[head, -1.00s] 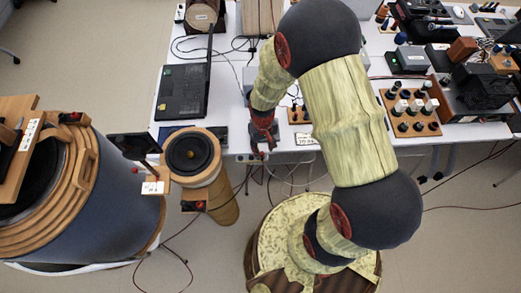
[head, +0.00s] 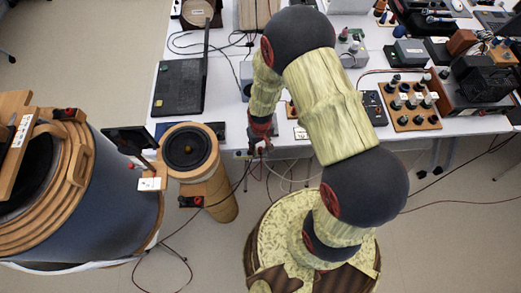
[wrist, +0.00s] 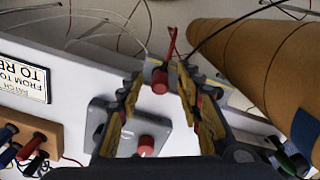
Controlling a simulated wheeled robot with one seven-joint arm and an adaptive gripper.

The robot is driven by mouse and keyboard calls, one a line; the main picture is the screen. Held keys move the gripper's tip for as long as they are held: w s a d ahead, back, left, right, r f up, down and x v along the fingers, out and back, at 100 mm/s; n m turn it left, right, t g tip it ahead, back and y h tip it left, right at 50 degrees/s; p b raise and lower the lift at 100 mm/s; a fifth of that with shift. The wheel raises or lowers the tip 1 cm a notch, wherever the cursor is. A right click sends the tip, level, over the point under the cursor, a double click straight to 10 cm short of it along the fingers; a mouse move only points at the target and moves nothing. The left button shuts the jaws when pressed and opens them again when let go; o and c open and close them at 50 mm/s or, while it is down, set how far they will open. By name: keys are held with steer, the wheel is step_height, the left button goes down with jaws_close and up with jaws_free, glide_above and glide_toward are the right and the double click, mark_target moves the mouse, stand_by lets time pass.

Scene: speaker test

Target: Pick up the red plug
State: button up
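The red plug (wrist: 160,81) shows in the wrist view near the edge of the white table, with a red lead rising from it. My gripper (wrist: 159,77) is open, its two fingers on either side of the plug with visible gaps. I cannot tell whether the fingertips are level with it in depth. A second red piece, a round knob (wrist: 146,146), sits on a grey box (wrist: 181,142) between the finger bases. In the head view my gripper (head: 258,143) is at the table's front edge, and the plug is too small to make out.
A wooden block with coloured plugs (wrist: 28,138) and a label plate (wrist: 23,77) lie left in the wrist view. A brown cylinder (wrist: 250,45) is at right.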

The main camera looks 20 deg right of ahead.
mark_target(260, 147)
steer(key=shift+c, duration=0.8)
steer(key=c, duration=0.7)
jaws_close()
steer(key=shift+r, duration=0.1)
steer(key=shift+r, duration=0.45)
step_height(260, 147, up, 2)
steer(key=shift+r+p, duration=0.15)
steer(key=shift+p, duration=0.3)
steer(key=s+r+p, duration=0.2)
steer(key=s+r, duration=0.7)
steer(key=s, duration=0.5)
steer(key=shift+a+r+p, duration=0.35)
steer(key=shift+a+p, duration=0.05)
